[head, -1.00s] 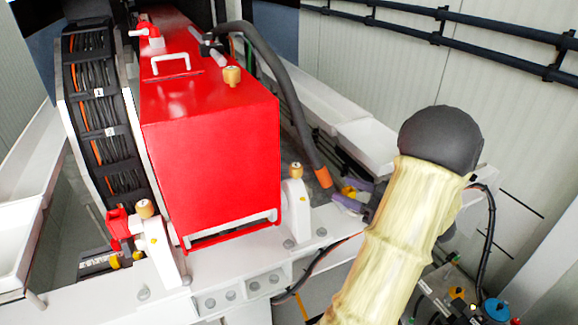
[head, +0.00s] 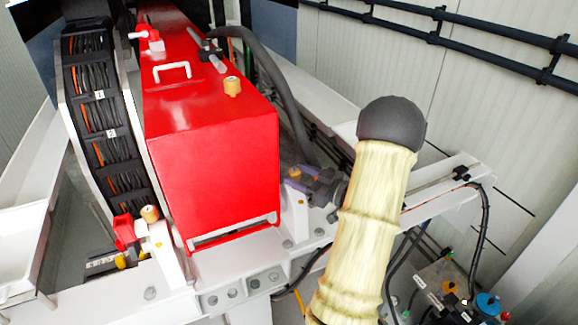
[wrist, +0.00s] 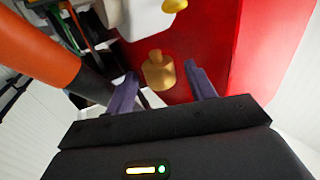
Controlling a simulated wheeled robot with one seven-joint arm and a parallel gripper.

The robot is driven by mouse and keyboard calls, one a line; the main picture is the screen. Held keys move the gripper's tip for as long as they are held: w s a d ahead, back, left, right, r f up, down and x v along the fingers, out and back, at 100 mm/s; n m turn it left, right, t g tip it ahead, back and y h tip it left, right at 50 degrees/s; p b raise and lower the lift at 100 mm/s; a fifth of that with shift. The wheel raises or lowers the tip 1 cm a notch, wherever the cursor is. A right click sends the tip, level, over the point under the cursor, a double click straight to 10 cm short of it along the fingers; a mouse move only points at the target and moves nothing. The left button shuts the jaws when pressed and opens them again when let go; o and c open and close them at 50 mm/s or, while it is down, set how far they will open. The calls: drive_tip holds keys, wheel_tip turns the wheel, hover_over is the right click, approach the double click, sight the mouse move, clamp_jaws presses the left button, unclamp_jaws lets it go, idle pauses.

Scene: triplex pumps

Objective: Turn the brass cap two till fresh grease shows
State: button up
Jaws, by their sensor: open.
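Three brass caps show in the head view. One (head: 232,86) is on top of the red housing, one (head: 150,213) is on the left white bearing block, and one (head: 294,173) is on the right block. No number is readable to tell which is cap two. My gripper (head: 300,179), with purple fingers, is at the right block's cap. In the wrist view a brass cap (wrist: 158,74) stands between the two open fingers of my gripper (wrist: 161,71), with a gap visible on each side. No grease shows on it.
The red housing (head: 210,160) stands directly left of my gripper. White trays and a wall lie to the right.

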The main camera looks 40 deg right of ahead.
sight(291, 170)
drive_tip(key=shift+p+x, duration=0.5)
drive_tip(key=shift+x, duration=1.45)
drive_tip(key=c, duration=1)
drive_tip(key=shift+h+b, duration=0.3)
drive_tip(key=m+h+b, duration=0.2)
drive_tip(key=h, duration=0.1)
drive_tip(key=shift+d+f+m+t+b, duration=0.1)
drive_tip(key=shift+m+t+b, duration=0.2)
drive_tip(key=shift+t+b, duration=0.1)
drive_tip(key=m+h+b, duration=0.1)
drive_tip(key=h, duration=0.1)
drive_tip(key=shift+d+m+h+b, duration=0.15)
drive_tip(key=shift+m+h+b, duration=0.15)
drive_tip(key=shift+h+b, duration=0.1)
drive_tip(key=shift+d+m+h, duration=0.1)
drive_tip(key=shift+m+h, duration=0.2)
drive_tip(key=shift+h, duration=0.2)
